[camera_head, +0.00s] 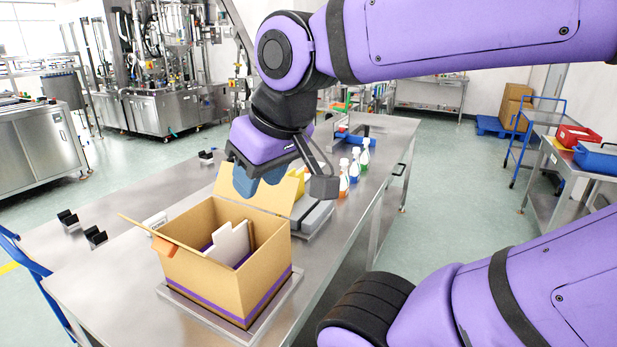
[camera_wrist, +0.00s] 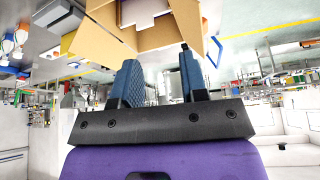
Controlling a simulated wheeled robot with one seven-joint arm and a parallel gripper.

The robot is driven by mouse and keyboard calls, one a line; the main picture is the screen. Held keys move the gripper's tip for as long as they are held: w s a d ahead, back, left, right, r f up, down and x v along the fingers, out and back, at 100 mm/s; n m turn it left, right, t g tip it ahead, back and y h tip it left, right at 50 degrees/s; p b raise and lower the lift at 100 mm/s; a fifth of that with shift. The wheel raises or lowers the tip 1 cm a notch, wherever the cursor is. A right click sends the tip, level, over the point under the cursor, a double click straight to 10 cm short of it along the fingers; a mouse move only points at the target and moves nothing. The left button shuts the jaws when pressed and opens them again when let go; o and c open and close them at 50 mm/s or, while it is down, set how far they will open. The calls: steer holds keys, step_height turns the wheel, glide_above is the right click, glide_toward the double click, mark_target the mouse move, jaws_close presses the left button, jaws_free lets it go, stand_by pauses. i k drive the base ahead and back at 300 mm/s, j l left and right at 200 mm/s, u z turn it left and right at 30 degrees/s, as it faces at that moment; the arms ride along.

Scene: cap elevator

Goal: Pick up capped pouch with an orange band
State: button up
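The white capped pouch with an orange band (camera_head: 343,184) stands upright on the metal table, right of the cardboard box. It is the nearest in a row with a blue-banded pouch (camera_head: 354,167) and a green-banded pouch (camera_head: 365,154). My gripper (camera_head: 258,184) hangs above the back of the box, to the left of the pouches and apart from them. In the wrist view its blue fingers (camera_wrist: 158,62) stand apart with nothing held between them. In that view small coloured shapes show at the upper left, too small to identify surely.
The open cardboard box (camera_head: 205,280) with a purple stripe sits on a metal plate, its flaps raised, white sheets (camera_head: 230,243) inside. A grey flat device (camera_head: 314,218) lies between box and pouches. Small black holders (camera_head: 95,236) stand at the left. The table's right edge is near the pouches.

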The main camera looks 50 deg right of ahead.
mark_target(344, 187)
steer(key=l+z, duration=0.1)
steer(key=l, duration=0.45)
steer(key=i+l+z, duration=0.1)
steer(key=l, duration=0.5)
steer(key=i+l+z, duration=0.1)
steer(key=l, duration=0.45)
steer(key=i+l+z, duration=0.1)
steer(key=l, duration=0.45)
